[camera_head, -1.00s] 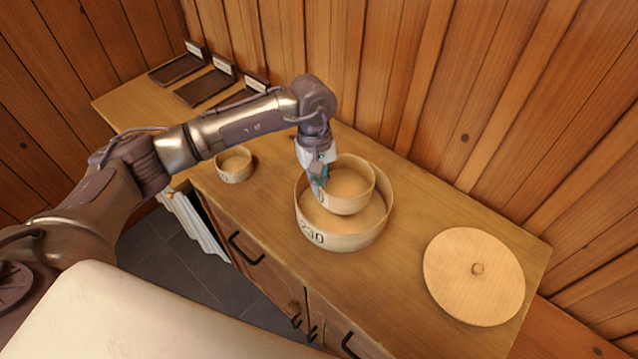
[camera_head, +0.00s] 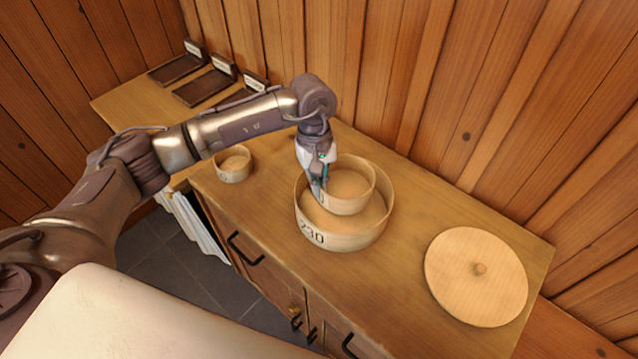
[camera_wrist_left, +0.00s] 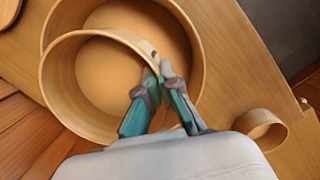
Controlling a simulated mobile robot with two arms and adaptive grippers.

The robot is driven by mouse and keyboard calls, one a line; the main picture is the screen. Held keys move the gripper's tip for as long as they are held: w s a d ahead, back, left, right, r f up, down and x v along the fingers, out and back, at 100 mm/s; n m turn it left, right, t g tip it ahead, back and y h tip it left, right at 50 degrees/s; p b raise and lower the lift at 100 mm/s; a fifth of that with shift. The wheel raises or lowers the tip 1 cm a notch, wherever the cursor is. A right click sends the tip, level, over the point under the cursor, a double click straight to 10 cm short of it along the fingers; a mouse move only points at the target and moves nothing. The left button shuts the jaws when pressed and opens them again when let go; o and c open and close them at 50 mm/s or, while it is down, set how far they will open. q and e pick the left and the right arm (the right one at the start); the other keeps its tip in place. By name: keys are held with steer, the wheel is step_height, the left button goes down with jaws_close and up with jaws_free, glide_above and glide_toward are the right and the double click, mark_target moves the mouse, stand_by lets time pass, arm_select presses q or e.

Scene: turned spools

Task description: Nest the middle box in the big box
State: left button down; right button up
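The big box (camera_head: 345,240), a round wooden box marked 230, stands on the cabinet top; it also shows in the left wrist view (camera_wrist_left: 197,45). The middle box (camera_head: 352,205), smaller and round, is within the big box's rim, toward its back side. In the left wrist view the middle box (camera_wrist_left: 62,90) overlaps the big box's edge; I cannot tell whether it rests on the floor. My left gripper (camera_head: 318,190) is shut on the middle box's near-left wall, one finger on each side, as the left wrist view (camera_wrist_left: 158,80) shows. My right gripper is not in view.
A small round box (camera_head: 234,165) stands to the left, apart from the big box. A round lid with a knob (camera_head: 475,290) lies at the right. Dark trays (camera_head: 205,87) with labels lie at the back left. Plank walls stand behind the cabinet top (camera_head: 400,280).

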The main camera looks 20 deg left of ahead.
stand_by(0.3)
arm_select(q)
steer(key=shift+b, duration=0.45)
steer(key=shift+f, duration=0.1)
stand_by(0.3)
steer(key=shift+f+b, duration=0.1)
steer(key=shift+b, duration=0.45)
steer(key=c, duration=1.2)
jaws_free()
steer(key=shift+c, duration=0.2)
steer(key=shift+o, duration=0.3)
